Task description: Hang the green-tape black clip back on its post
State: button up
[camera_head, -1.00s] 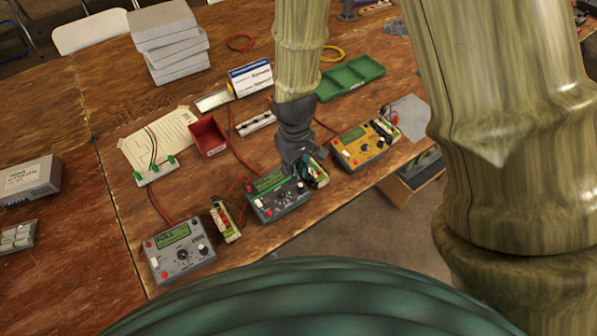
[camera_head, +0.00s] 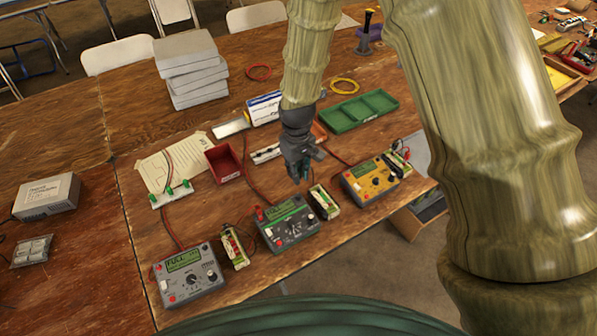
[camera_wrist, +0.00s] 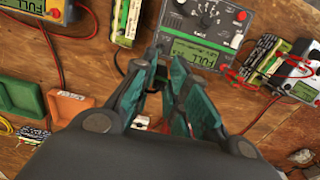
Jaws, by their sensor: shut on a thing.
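My gripper (camera_head: 304,176) hangs above the back edge of the middle charger (camera_head: 290,226), a grey unit with green trim and a screen reading FULL. In the wrist view, my gripper (camera_wrist: 172,68) has its teal-padded fingers close together at the edge of that charger (camera_wrist: 196,50). A red knob or post (camera_head: 259,213) stands at the charger's back left. I cannot tell which post belongs to the clip.
Battery packs (camera_head: 324,202) (camera_head: 234,248) stand on either side of the middle charger. A grey charger (camera_head: 188,276) is at left, a yellow one (camera_head: 370,182) at right. Red leads cross the wood table. A red bin (camera_head: 223,162) and green tray (camera_head: 359,111) lie behind.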

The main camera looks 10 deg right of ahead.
jog(key=shift+f, duration=0.2)
jog(key=shift+f+b, duration=1.55)
jog(key=shift+f, duration=1.8)
jog(key=shift+f+p, duration=0.2)
jog(key=shift+p, duration=0.15)
dwell(0.6)
jog(key=o, duration=0.9)
jog(key=shift+o, duration=0.8)
jog(key=shift+r, duration=0.15)
